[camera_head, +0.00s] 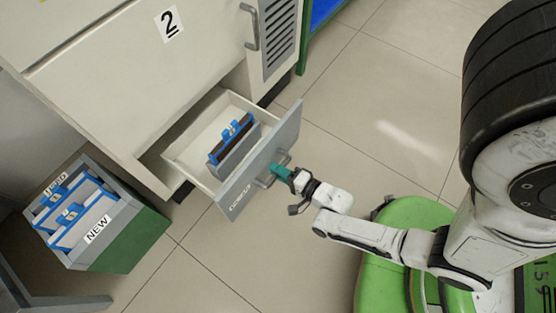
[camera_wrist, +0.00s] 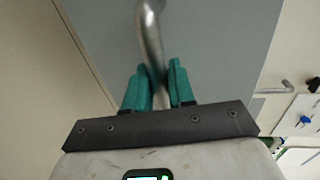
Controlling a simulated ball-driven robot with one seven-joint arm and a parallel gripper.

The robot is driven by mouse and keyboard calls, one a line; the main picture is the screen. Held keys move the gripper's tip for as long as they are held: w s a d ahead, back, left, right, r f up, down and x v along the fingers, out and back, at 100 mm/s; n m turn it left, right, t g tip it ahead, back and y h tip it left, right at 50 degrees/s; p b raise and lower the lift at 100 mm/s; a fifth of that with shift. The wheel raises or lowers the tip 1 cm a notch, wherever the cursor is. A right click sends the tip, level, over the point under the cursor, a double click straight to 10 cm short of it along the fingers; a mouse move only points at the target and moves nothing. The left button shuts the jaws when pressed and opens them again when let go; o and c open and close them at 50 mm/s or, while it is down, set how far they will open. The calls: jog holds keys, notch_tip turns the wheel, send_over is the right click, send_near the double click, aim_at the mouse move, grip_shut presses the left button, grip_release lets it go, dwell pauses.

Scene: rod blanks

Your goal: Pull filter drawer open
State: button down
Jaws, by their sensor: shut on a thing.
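The filter drawer (camera_head: 184,158) stands pulled out from the lower part of the cabinet in the head view. Its grey front panel (camera_head: 234,195) carries a bar handle (camera_head: 264,181). A blue-framed filter (camera_head: 228,140) sits inside the drawer. My gripper (camera_head: 282,172) is at the drawer front, its teal fingers shut on the handle. In the wrist view the metal handle (camera_wrist: 150,40) runs between the two teal fingers (camera_wrist: 159,88), with the grey panel behind it. The handle's lower end is hidden by my gripper.
A bin (camera_head: 128,240) with compartments labelled USED and NEW stands on the floor at the left, holding blue-framed filters. The cabinet (camera_head: 110,90) marked 2 has another handle (camera_head: 250,27) above. Tiled floor (camera_head: 215,270) is clear in front of the drawer.

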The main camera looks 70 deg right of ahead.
jog(key=c, duration=1.1)
grip_release()
jog(key=p+v, duration=0.2)
jog(key=v, duration=0.9)
